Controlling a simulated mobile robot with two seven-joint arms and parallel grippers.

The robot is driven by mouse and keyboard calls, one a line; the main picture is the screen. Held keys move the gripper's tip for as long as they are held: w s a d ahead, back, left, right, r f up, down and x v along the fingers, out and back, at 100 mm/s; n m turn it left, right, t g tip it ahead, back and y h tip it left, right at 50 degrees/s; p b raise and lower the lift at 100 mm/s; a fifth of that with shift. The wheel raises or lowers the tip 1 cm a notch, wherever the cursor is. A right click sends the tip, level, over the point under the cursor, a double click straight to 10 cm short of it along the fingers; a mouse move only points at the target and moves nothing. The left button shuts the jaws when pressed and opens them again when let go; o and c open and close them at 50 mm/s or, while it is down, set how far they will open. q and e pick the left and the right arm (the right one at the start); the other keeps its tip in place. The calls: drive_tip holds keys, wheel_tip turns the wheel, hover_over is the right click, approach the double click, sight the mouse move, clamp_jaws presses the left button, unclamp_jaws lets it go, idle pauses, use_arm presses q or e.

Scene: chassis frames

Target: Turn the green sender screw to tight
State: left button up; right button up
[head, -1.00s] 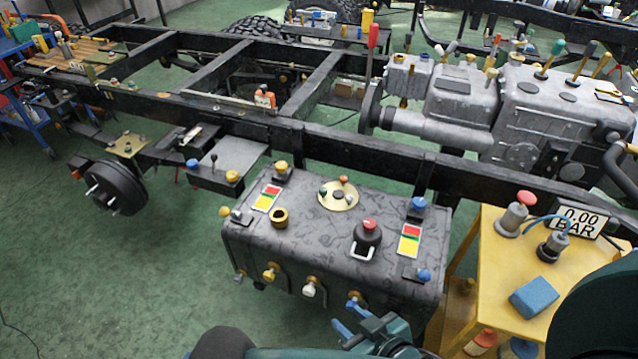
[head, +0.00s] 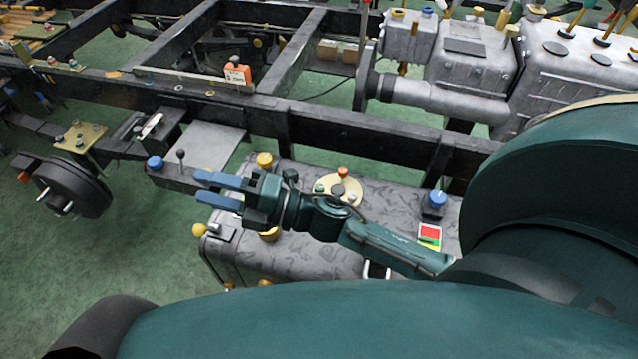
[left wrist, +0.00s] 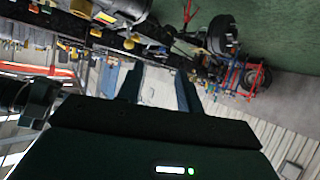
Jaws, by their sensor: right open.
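The round brass sender plate (head: 352,187) sits on top of the dark grey tank (head: 390,205) in the head view. A small green screw (head: 319,188) shows at the plate's left edge, and an orange-red one (head: 342,171) stands at its back. My right gripper (head: 203,187) is open and empty, its blue fingers pointing left over the tank's left end. Its wrist passes just in front of the plate and hides part of the tank top. My left gripper (left wrist: 158,82) shows only in the left wrist view, with its fingers apart and nothing between them.
A blue-capped fitting (head: 436,200) and a red-yellow label (head: 429,236) lie right of the plate. Yellow caps (head: 265,160) stand near the right gripper. The black chassis rail (head: 350,125) runs behind the tank. My arm covers the lower right.

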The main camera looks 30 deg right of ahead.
wheel_tip(320, 180, down, 9)
drive_tip(key=n+g+h+b, duration=0.2)
drive_tip(key=n+g+b, duration=0.3)
drive_tip(key=n+g, duration=1.4)
drive_tip(key=w+d+f+n+t+h+b, duration=0.1)
drive_tip(key=w+d+n+t+h+b, duration=0.15)
drive_tip(key=d+n+h, duration=0.65)
drive_tip(key=w+d+f+n+t+h+b, duration=0.1)
drive_tip(key=w+d+n+t+h+b, duration=0.25)
drive_tip(key=d, duration=1.25)
use_arm(q)
drive_tip(key=f+t, duration=0.2)
drive_tip(key=f, duration=0.1)
drive_tip(key=shift+s+a+h, duration=0.15)
drive_tip(key=shift+s+h, duration=0.2)
drive_tip(key=shift+h, duration=0.05)
use_arm(e)
drive_tip(key=shift+m+g+h, duration=0.3)
drive_tip(key=shift+m+h, duration=0.25)
drive_tip(key=shift+m, duration=0.4)
drive_tip(key=f, duration=0.8)
drive_tip(key=w+f, duration=0.1)
drive_tip(key=f, duration=0.3)
drive_tip(key=shift+a+f, duration=0.15)
drive_tip(key=shift+f, duration=0.05)
drive_tip(key=shift+c, duration=0.4)
clamp_jaws()
